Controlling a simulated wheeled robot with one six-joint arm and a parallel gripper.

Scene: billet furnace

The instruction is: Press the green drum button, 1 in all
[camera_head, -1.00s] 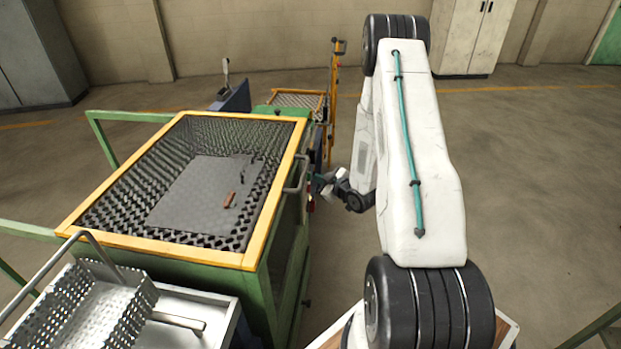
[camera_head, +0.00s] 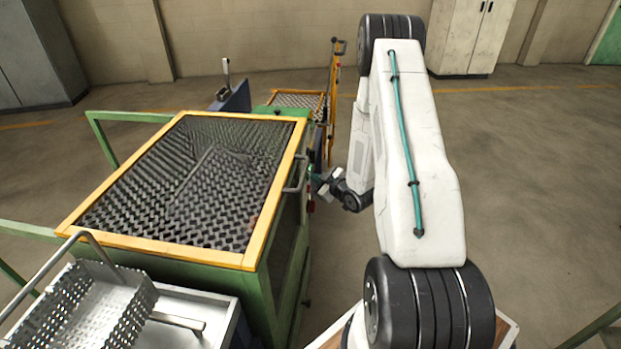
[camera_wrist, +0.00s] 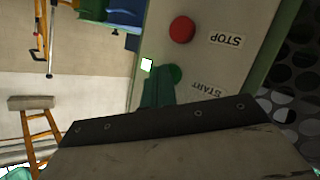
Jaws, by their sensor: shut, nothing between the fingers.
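The green button (camera_wrist: 175,73) shows in the wrist view beside the word START on a pale panel (camera_wrist: 212,62).
A red button (camera_wrist: 182,29) marked STOP sits on the same panel, close to the green one. The machine has a yellow-framed mesh top (camera_head: 160,247) and a side handle (camera_head: 299,178). A perforated basket (camera_head: 88,300) stands at the front left. The floor at right is open.

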